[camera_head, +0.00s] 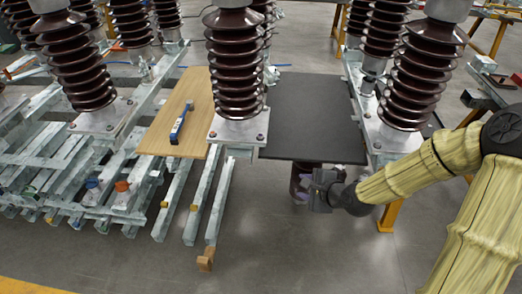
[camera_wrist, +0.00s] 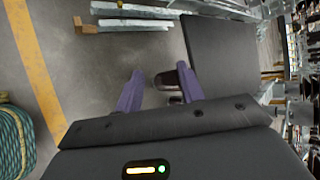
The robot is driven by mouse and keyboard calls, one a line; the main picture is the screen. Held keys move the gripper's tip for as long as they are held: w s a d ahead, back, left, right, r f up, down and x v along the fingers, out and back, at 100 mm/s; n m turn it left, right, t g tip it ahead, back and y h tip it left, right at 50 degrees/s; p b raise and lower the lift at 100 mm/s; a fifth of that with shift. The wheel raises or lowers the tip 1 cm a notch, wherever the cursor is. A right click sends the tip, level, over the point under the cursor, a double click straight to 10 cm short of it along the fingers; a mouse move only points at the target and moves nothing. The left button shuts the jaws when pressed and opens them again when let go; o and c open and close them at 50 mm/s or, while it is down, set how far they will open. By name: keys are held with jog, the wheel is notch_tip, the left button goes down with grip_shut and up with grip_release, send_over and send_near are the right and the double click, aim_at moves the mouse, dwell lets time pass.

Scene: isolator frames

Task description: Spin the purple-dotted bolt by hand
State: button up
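My gripper (camera_head: 306,184) is low at the right of centre in the head view, just under the front edge of a black board. In the wrist view, its two purple fingers (camera_wrist: 161,72) stand apart with a gap between them. A dark rounded thing (camera_wrist: 166,80) shows beside the right finger; I cannot tell if they touch. Grey bolt heads show on the centre insulator's base plate (camera_head: 238,131). I cannot make out a purple dot on any bolt in either view.
The black board (camera_head: 310,115) lies between the insulator rows and also shows in the wrist view (camera_wrist: 222,50). A wooden board (camera_head: 160,140) carries a blue tool (camera_head: 181,122). Ribbed brown insulators (camera_head: 236,65) stand on metal frames.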

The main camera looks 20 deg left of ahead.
aim_at(262, 137)
jog(key=w+a+m+t+y+b, duration=0.4)
jog(key=m+b, duration=0.4)
jog(key=m, duration=0.4)
jog(key=shift+w+a+r+t+y, duration=0.35)
jog(key=shift+a+t+y, duration=0.25)
jog(key=shift+a+y, duration=0.3)
jog(key=shift+w, duration=0.1)
jog(key=b+x, duration=0.1)
jog(key=x, duration=1.6)
jog(key=shift+a, duration=0.2)
jog(key=shift+f, duration=0.1)
grip_shut()
